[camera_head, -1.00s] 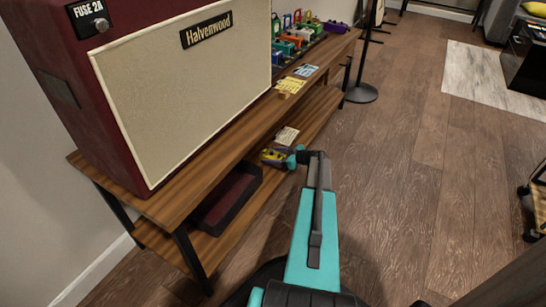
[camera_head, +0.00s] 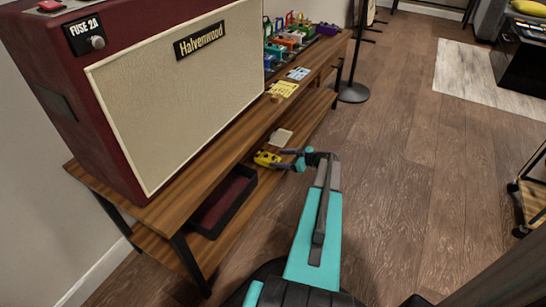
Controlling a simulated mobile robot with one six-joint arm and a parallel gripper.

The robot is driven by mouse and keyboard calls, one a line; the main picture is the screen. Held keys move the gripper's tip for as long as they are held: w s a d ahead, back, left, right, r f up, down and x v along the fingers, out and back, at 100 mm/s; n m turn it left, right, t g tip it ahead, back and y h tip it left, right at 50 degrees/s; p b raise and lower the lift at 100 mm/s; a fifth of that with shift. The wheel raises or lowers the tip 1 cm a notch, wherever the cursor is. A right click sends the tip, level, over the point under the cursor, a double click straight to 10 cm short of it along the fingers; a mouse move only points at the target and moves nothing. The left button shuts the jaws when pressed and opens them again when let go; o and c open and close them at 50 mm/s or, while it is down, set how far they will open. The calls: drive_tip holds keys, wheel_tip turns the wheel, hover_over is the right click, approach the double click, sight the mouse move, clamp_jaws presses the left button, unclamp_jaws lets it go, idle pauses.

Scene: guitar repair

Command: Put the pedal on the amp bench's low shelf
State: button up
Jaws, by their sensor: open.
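The yellow pedal (camera_head: 265,159) sits on the low shelf (camera_head: 262,190) of the amp bench (camera_head: 180,205), near the shelf's front edge. My gripper (camera_head: 285,159) is open and empty. Its fingers point left toward the pedal from the front of the shelf and appear just clear of it. The pedal's far side and underside are hidden.
A dark tray with a red lining (camera_head: 228,196) lies on the low shelf left of the pedal. A pale card (camera_head: 281,136) is behind it. The amp (camera_head: 175,90) and several coloured pedals (camera_head: 285,45) stand on the bench top. The wooden floor (camera_head: 400,190) at right is open.

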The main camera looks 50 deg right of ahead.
drive_tip(key=p+v, duration=0.1)
drive_tip(key=v, duration=0.3)
drive_tip(key=shift+s+r, duration=0.1)
drive_tip(key=shift+s, duration=0.05)
drive_tip(key=shift+s, duration=0.15)
idle(0.6)
